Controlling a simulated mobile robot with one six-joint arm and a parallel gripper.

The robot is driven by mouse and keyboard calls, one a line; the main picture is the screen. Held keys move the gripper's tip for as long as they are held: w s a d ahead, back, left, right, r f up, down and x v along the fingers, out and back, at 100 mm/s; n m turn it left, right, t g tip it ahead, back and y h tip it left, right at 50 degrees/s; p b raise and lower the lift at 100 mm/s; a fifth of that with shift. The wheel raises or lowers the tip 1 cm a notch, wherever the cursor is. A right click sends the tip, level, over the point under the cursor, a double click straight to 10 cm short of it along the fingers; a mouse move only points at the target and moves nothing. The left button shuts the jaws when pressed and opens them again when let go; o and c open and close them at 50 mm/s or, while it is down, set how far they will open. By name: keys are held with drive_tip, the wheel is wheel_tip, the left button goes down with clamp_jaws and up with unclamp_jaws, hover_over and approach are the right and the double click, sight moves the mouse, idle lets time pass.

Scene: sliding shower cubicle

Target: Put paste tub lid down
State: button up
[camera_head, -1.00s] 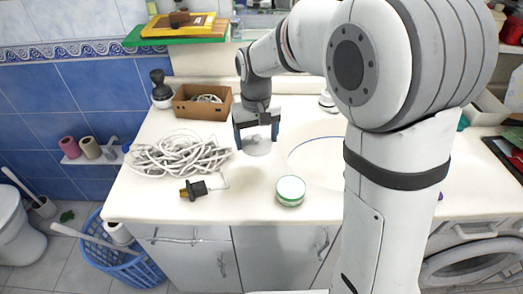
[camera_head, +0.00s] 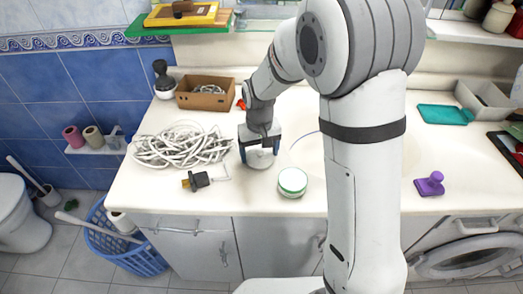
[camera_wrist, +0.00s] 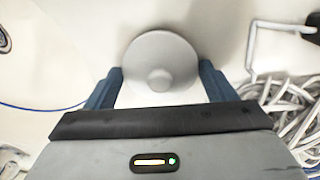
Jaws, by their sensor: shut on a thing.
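My gripper (camera_head: 260,148) points down over the counter and is shut on a pale grey round lid (camera_head: 260,160). In the wrist view the lid (camera_wrist: 160,62) has a small round knob and sits between the two blue fingers of my gripper (camera_wrist: 160,88). It is low over the white counter; I cannot tell whether it touches. A round tub with a green rim and pale top (camera_head: 292,182) stands on the counter just right and front of the held lid, with a small gap.
A coiled white cable (camera_head: 180,147) and a black plug (camera_head: 197,180) lie left of my gripper. A cardboard box (camera_head: 205,93) stands behind. The sink is mostly behind my arm. A purple stamp-like object (camera_head: 430,184) is at the right. The counter's front edge (camera_head: 225,213) is near.

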sight(260, 151)
drive_tip(key=shift+f, duration=0.2)
drive_tip(key=o, duration=0.9)
drive_tip(key=shift+o, duration=0.2)
drive_tip(key=shift+r, duration=0.1)
wheel_tip(260, 151, up, 12)
drive_tip(key=s+d+r+m+t, duration=0.2)
drive_tip(key=s+d+m, duration=0.1)
drive_tip(key=s+d, duration=1.1)
drive_tip(key=s, duration=0.5)
drive_tip(key=shift+s+d+r+t, duration=0.2)
drive_tip(key=shift+d+r+t, duration=0.1)
drive_tip(key=shift+d+t, duration=0.1)
